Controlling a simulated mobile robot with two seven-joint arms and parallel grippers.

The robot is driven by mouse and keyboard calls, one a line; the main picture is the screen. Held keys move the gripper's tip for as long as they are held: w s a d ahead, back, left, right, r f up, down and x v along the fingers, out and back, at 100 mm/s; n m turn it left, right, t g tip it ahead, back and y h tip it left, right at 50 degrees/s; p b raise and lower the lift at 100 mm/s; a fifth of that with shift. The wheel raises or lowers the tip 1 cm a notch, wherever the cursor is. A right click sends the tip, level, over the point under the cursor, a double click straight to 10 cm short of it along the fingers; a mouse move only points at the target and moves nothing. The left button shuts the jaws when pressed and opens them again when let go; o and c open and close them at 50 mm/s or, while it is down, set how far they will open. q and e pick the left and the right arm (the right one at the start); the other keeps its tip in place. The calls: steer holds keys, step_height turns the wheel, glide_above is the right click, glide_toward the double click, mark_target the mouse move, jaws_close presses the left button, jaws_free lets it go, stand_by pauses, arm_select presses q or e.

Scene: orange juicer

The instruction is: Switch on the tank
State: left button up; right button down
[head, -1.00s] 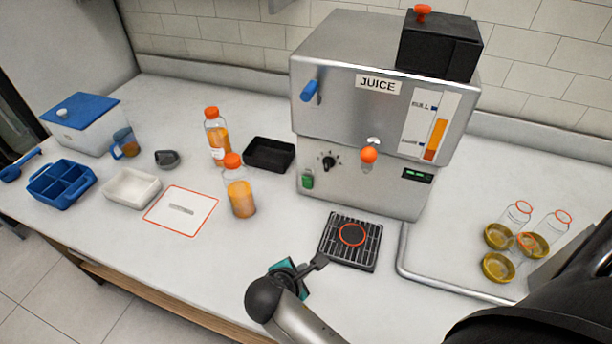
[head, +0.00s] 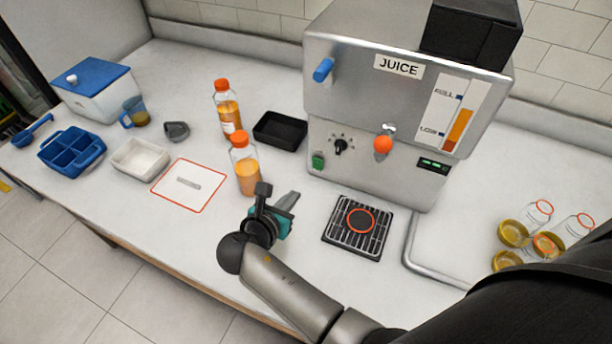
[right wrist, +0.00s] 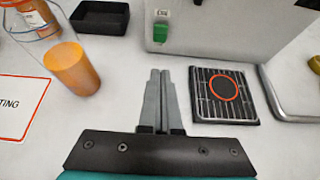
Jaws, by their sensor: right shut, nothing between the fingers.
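The steel juice tank (head: 350,68), labelled JUICE, stands at the back of the counter. Its front has a green switch (head: 318,161) at lower left, a black dial (head: 340,146), an orange-knobbed tap (head: 382,144) and a small lit display (head: 433,164). The green switch also shows in the right wrist view (right wrist: 161,33). My right gripper (head: 293,197) is shut and empty, in front of the tank and left of the drip tray. In the right wrist view its closed fingers (right wrist: 158,73) point toward the tank, below the switch and apart from it. My left gripper is out of view.
A black drip grate (head: 345,238) lies before the tank. Two orange juice bottles (head: 246,172) and a black tray (head: 281,131) stand left of it. A red-bordered mat (head: 170,197), white bin and blue caddy (head: 72,152) are farther left.

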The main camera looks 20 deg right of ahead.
mark_target(318, 164)
steer(key=b+x, duration=0.2)
steer(key=x, duration=0.8)
steer(key=shift+s+b, duration=0.1)
steer(key=shift+b, duration=0.2)
steer(key=shift+w+d+r, duration=0.25)
steer(key=shift+w+d, duration=0.3)
steer(key=shift+d, duration=0.05)
steer(key=shift+w+d+r, duration=0.3)
steer(key=shift+w+d, duration=0.2)
steer(key=shift+d, duration=0.05)
steer(key=shift+w+d+r, duration=0.1)
steer(key=shift+w+d, duration=0.1)
steer(key=shift+d, duration=0.05)
